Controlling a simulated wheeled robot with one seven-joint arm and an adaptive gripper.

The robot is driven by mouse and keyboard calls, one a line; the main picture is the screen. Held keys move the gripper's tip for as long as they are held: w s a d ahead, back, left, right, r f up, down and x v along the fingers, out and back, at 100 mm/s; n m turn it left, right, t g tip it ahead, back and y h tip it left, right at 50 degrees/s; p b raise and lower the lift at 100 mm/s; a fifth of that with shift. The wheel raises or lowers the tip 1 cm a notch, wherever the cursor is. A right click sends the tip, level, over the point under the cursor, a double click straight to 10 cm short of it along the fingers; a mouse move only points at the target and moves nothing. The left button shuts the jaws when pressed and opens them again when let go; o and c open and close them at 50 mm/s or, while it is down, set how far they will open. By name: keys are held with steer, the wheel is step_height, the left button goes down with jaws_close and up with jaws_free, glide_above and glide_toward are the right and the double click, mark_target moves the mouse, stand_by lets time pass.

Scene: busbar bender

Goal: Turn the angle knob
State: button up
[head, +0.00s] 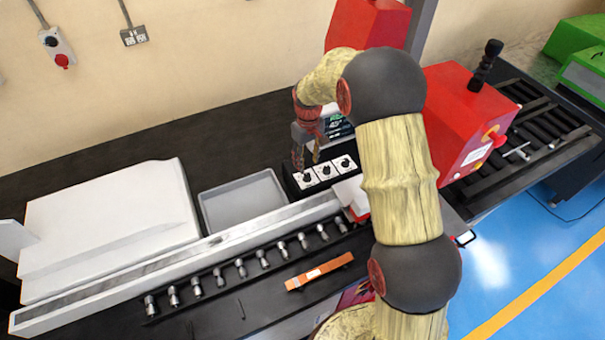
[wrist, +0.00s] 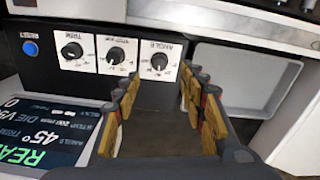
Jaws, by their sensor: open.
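The control box (head: 288,180) carries three white-plated black knobs. The angle knob (head: 305,178) is the leftmost of them in the head view. In the wrist view, which shows the panel upside down, the angle knob (wrist: 159,62) is the rightmost and its plate reads ANGLE. My gripper (head: 307,160) is open above the box, close to the angle knob. In the wrist view the fingers of my gripper (wrist: 160,85) stand apart, with the angle knob showing between and just beyond their tips. Nothing is between the fingers. Contact with the knob is not visible.
A middle knob (wrist: 115,55), a TRIM knob (wrist: 72,50) and a blue button (wrist: 30,48) share the panel. A display (wrist: 45,135) shows 45°. A grey tray (head: 243,200) lies beside the box. A red machine housing (head: 460,120) stands to the right.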

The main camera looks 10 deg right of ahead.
mark_target(307, 175)
step_height(307, 175, down, 7)
steer(key=shift+f+p, duration=0.15)
steer(key=shift+p, duration=0.4)
steer(key=shift+c, duration=0.4)
jaws_close()
